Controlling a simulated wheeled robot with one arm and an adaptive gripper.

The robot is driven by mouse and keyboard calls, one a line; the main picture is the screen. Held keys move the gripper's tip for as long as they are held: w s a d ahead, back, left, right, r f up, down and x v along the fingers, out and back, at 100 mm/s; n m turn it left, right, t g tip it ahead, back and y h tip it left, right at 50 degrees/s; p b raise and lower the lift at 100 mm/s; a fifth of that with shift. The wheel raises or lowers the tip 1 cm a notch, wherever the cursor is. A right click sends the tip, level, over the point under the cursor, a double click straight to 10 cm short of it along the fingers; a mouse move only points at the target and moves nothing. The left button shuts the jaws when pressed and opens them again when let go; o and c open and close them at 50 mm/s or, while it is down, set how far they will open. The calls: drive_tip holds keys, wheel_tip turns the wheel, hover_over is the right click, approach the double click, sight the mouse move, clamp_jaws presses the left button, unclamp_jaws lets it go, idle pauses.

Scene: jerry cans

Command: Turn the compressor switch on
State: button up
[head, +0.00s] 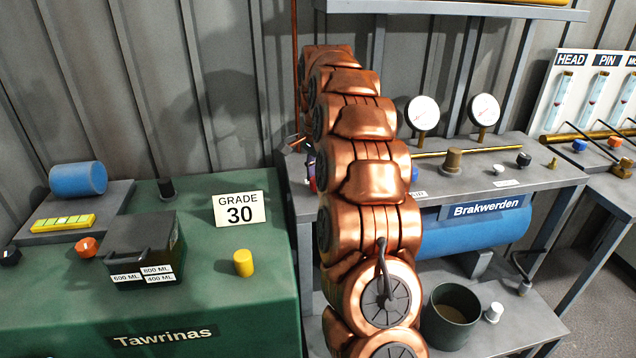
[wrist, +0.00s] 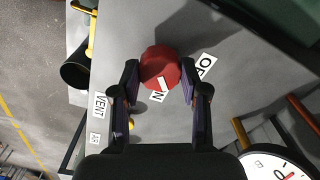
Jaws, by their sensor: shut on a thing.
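In the wrist view a round red knob (wrist: 160,66) with a white pointer bar stands on a grey bench top (wrist: 205,25). My gripper (wrist: 160,75) has one finger on each side of the knob and is shut on it. The white bar points down toward a small label reading "N" (wrist: 157,97), partly covered. Another label (wrist: 205,66) lies to the right of the knob, and its text is only partly readable. In the head view my copper arm hides the knob and most of my gripper. The blue compressor tank (head: 475,232), marked "Brakwerden", sits under the bench.
A "VENT" label (wrist: 100,105) lies left of my gripper.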

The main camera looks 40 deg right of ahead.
drive_tip(key=shift+m+b, duration=0.4)
drive_tip(key=shift+m, duration=0.7)
drive_tip(key=o, duration=1.1)
drive_tip(key=shift+o, duration=0.2)
drive_tip(key=shift+r, duration=3.75)
